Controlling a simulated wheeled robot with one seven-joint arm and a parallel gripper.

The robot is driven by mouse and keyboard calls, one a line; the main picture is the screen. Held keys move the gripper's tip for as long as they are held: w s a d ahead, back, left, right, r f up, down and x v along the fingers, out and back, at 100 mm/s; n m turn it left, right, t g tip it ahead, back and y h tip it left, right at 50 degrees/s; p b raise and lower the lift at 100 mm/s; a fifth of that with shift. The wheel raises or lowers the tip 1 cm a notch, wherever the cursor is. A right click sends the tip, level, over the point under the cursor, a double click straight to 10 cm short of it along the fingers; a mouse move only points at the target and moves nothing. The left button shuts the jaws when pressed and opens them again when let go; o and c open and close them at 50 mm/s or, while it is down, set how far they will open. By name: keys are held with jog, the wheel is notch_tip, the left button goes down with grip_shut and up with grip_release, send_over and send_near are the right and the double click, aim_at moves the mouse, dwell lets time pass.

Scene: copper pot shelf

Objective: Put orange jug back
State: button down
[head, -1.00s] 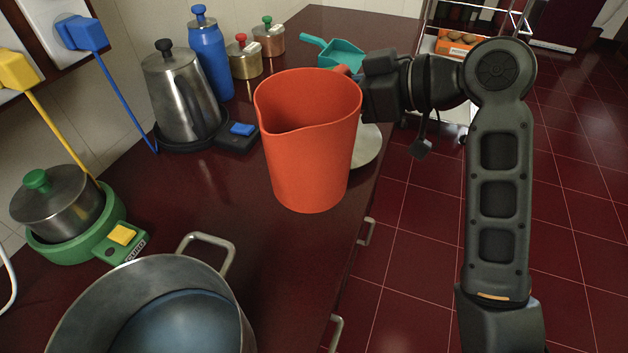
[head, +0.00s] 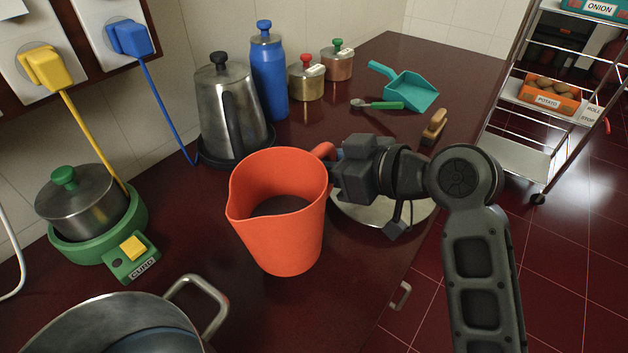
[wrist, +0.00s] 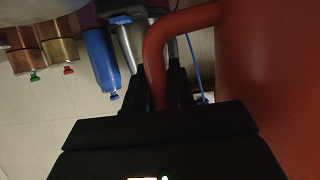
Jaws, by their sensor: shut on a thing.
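The orange jug (head: 278,225) is upright over the dark red counter in the head view, its spout toward the left. I cannot tell whether its base touches the counter. My gripper (head: 334,165) is at the jug's right side, shut on its handle. In the wrist view the handle (wrist: 155,65) passes between the two dark fingers of my gripper (wrist: 158,92), and the jug's wall (wrist: 270,80) fills the right side. A pale round plate or lid (head: 410,212) lies behind the jug, partly hidden by my arm.
A large metal pot (head: 120,325) stands at front left. A green-based cooker (head: 85,215), kettle (head: 232,115) and blue bottle (head: 268,80) line the wall. Two small canisters, a teal dustpan (head: 408,92) and a brush (head: 434,127) lie farther back. A trolley (head: 515,160) stands right.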

jog(key=shift+w+a+f, duration=0.1)
jog(key=shift+a+f, duration=0.1)
jog(key=shift+f, duration=0.6)
jog(key=shift+w+a+f, duration=0.1)
jog(key=shift+a+f, duration=0.15)
jog(key=shift+f, duration=0.5)
jog(key=shift+w+a+f, duration=0.1)
jog(key=shift+a+f, duration=0.1)
jog(key=shift+f, duration=0.6)
jog(key=shift+f, duration=0.15)
jog(key=c, duration=1)
grip_release()
